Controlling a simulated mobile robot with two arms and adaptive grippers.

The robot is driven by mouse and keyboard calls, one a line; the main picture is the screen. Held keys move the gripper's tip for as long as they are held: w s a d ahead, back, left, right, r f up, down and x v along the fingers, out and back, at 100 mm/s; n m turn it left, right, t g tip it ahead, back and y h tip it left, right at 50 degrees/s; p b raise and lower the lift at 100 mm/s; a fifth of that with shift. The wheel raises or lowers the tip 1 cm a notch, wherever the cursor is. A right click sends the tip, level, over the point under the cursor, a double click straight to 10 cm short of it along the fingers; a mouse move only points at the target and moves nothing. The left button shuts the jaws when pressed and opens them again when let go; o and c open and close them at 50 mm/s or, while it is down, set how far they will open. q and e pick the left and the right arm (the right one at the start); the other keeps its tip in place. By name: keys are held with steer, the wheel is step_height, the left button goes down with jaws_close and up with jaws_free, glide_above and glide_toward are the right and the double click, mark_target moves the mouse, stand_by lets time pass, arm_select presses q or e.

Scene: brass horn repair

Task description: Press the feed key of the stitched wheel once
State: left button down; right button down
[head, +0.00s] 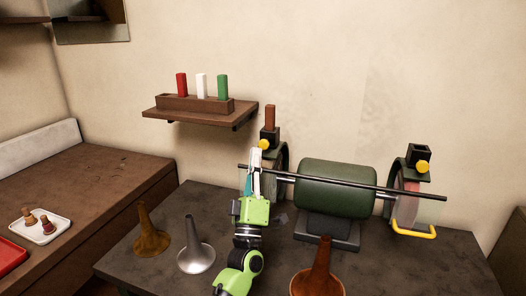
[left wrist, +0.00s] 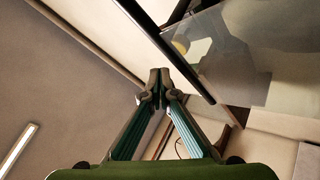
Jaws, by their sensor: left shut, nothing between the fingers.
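A green buffing machine (head: 335,188) stands on the dark bench with a wheel at each end. The left-end wheel (head: 280,172) is partly hidden by my left gripper; I cannot tell which wheel is stitched. A yellow round key (head: 263,144) sits under a black holder with a brown bar (head: 270,117) at the left end. Another yellow key (head: 422,167) is under the empty black holder at the right end. My left gripper (head: 256,151) is shut and empty, its tips close beside the left yellow key. In the left wrist view its fingertips (left wrist: 158,85) meet, near a clear shield (left wrist: 240,70).
A dark rail (head: 340,183) runs across the machine's front. Brown (head: 151,240), silver (head: 196,250) and copper (head: 318,275) horns stand on the bench. A wall shelf (head: 190,116) holds red, white and green bars. A yellow handle (head: 415,233) is at right.

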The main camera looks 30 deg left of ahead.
mark_target(264, 144)
arm_select(q)
steer(key=shift+w+a+f+b, duration=0.15)
steer(key=shift+w+b, duration=0.15)
steer(key=shift+w, duration=0.5)
steer(key=shift+w+a, duration=0.1)
steer(key=shift+w, duration=0.15)
arm_select(e)
steer(key=shift+s+f, duration=0.5)
steer(key=shift+f, duration=0.2)
steer(key=shift+d, duration=0.15)
arm_select(q)
steer(key=shift+w, duration=0.15)
arm_select(e)
steer(key=shift+f, duration=0.15)
arm_select(q)
steer(key=shift+w+r+b, duration=0.15)
steer(key=shift+r+b, duration=0.05)
steer(key=shift+b, duration=0.1)
arm_select(e)
steer(key=shift+w+f, duration=0.1)
arm_select(q)
steer(key=shift+w+a+r+b, duration=0.2)
steer(key=shift+w+b, duration=0.25)
steer(key=shift+b, duration=0.15)
arm_select(e)
steer(key=shift+s+f, duration=0.2)
steer(key=shift+f, duration=0.35)
stand_by(0.5)
